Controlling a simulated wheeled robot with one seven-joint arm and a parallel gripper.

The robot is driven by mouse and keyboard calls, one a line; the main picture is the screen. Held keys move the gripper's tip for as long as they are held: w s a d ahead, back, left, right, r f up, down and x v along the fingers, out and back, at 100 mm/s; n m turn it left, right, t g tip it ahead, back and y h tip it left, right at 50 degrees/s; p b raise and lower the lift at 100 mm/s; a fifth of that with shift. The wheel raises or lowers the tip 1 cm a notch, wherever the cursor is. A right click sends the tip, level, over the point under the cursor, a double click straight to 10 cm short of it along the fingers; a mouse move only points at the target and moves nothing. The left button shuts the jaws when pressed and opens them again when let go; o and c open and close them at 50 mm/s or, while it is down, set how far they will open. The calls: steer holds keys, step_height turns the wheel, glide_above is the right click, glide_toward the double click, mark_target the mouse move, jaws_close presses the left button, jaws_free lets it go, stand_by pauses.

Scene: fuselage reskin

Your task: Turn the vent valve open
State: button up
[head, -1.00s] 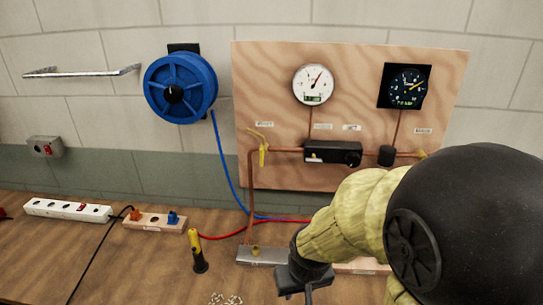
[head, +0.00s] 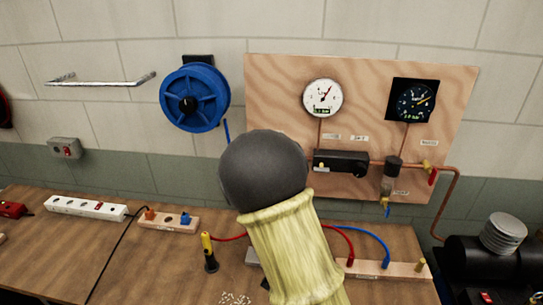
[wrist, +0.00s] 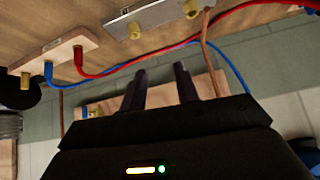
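Several small valves sit on the plywood panel (head: 270,85). On its right, a brass valve (head: 427,166) has a red lever (head: 433,178) hanging down. Below the round fitting, a small yellow-handled valve (head: 385,202) sits beside a label. The labels are too small to read, so I cannot tell which is the vent valve. The panel's left pipework is hidden behind my arm in the head view. My gripper (wrist: 160,72) is open and empty in the wrist view, fingers apart, pointing past the bench edge. It is hidden in the head view.
Two gauges (head: 323,98) (head: 414,101) are on the panel above a black regulator (head: 340,163). A blue hose reel (head: 194,97) hangs left. A yellow-black tool (head: 208,252) stands there. A black tank (head: 485,265) is at right.

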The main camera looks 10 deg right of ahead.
steer(key=w+a+r+t+h+p, duration=0.1)
steer(key=w+a+r+t+p, duration=0.1)
steer(key=w+r+t, duration=0.2)
steer(key=w+a+r+n+t+h+p, duration=0.1)
steer(key=w+a+r+t+p, duration=0.1)
steer(key=r, duration=0.6)
steer(key=w+t+p, duration=0.1)
steer(key=w+t, duration=0.1)
steer(key=t, duration=0.1)
steer(key=shift+a+h, duration=0.3)
steer(key=shift+h, duration=0.1)
steer(key=shift+w, duration=0.1)
steer(key=p+x, duration=0.2)
steer(key=x, duration=0.3)
steer(key=p+x, duration=0.3)
steer(key=x, duration=0.3)
steer(key=p+x, duration=0.3)
steer(key=x, duration=0.2)
steer(key=shift+w+r, duration=0.25)
steer(key=shift+r, duration=0.1)
steer(key=shift+w+d+f, duration=0.1)
steer(key=shift+w+d, duration=0.05)
steer(key=shift+w, duration=0.3)
jaws_close()
